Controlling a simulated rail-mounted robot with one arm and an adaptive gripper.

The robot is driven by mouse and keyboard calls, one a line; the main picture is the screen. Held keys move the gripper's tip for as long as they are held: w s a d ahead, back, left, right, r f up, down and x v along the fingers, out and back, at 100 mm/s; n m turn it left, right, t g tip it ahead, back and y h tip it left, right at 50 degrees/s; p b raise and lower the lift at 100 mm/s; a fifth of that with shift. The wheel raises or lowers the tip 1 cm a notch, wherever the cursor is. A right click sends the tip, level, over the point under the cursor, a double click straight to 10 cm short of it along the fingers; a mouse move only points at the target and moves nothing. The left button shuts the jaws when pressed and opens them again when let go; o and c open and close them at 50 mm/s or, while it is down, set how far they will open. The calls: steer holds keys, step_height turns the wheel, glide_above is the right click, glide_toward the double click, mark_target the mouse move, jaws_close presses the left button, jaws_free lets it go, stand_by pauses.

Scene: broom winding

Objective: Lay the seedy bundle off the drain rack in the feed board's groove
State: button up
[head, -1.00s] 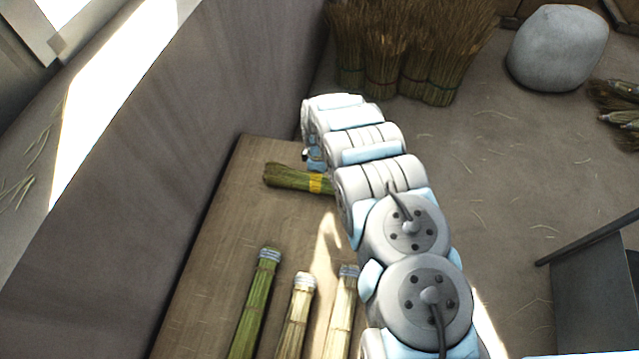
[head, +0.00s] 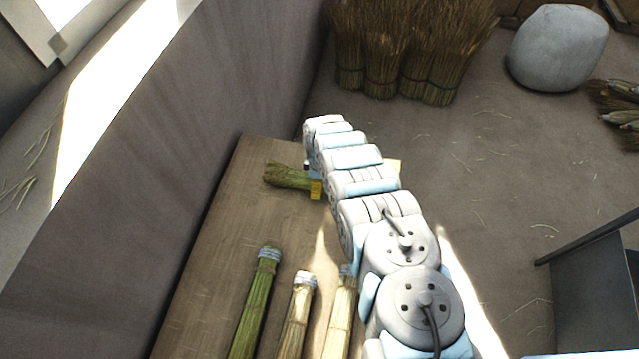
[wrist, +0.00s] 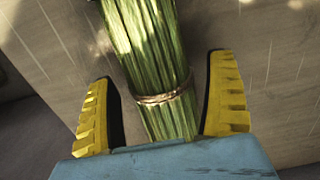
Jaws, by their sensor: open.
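A green bundle (head: 287,176) with a bushy left end lies across the far end of the wooden top in the head view. My arm hides its right part. My gripper (head: 316,190) is at that bundle; one yellow finger shows beside it. In the wrist view, my gripper (wrist: 160,72) is open, with its yellow fingers either side of the green stalks (wrist: 160,60) and a gap on both sides. A tan tie (wrist: 162,98) circles the stalks between the fingers. I cannot make out the drain rack or the feed board's groove.
Three tied bundles lie side by side nearer on the wooden top (head: 215,235): a green one (head: 254,305) and two pale ones (head: 297,315) (head: 340,315). A grey wall (head: 190,130) runs along the left. Brooms (head: 400,60) and a boulder (head: 558,48) stand beyond.

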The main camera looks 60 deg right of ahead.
steer(key=shift+f, duration=0.1)
steer(key=shift+c, duration=0.2)
steer(key=c, duration=1.3)
steer(key=shift+o, duration=0.2)
